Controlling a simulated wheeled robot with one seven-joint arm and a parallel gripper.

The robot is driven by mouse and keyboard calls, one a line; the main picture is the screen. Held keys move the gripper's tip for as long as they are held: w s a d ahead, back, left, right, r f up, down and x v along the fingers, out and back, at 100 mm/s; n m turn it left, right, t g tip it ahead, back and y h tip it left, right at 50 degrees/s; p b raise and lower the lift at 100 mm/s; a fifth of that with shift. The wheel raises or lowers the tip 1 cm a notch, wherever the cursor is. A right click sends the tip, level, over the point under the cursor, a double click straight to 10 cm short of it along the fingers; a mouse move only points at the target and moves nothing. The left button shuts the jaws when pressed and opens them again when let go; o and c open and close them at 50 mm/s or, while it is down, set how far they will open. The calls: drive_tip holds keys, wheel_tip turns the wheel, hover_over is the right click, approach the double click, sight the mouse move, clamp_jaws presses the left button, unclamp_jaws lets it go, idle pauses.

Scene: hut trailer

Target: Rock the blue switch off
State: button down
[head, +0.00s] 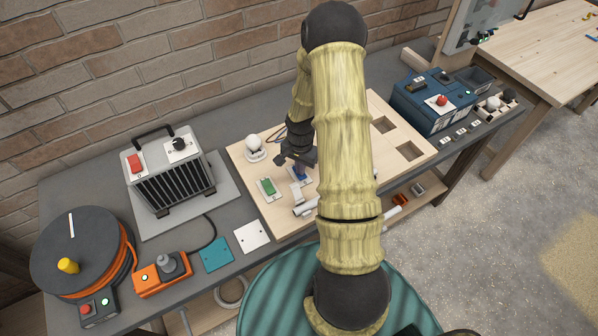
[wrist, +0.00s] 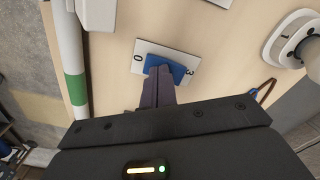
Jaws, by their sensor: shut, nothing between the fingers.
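The blue switch (wrist: 164,66) is a rocker on a white plate (wrist: 147,47) marked 0 at one end and a symbol like a 3 at the other. In the wrist view my gripper (wrist: 163,72) is shut, with its fingertips over or against the blue rocker; I cannot tell whether they touch. In the head view the blue switch (head: 299,174) sits on the wooden board (head: 250,180), partly hidden under my gripper (head: 297,166). Which way the rocker is tilted is not clear.
A green switch (head: 268,187) is left of the blue one. A white round fitting (head: 254,145) stands behind it. A white tube (wrist: 72,60) with a green band runs beside the switch plate. A heater (head: 170,170) stands left of the board, a blue box (head: 432,100) to the right.

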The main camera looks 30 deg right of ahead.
wheel_tip(320, 180, up, 7)
drive_tip(key=p, duration=0.5)
idle(0.5)
idle(0.4)
drive_tip(key=s+a+r+n+t+b, duration=0.2)
drive_tip(key=s+a+r+n+b, duration=0.4)
drive_tip(key=s+a+r+n, duration=0.5)
wheel_tip(320, 180, up, 3)
drive_tip(key=s+a, duration=0.1)
drive_tip(key=a, duration=0.1)
drive_tip(key=shift+s+a+n+t, duration=0.3)
drive_tip(key=shift+r, duration=0.1)
drive_tip(key=shift+w, duration=0.1)
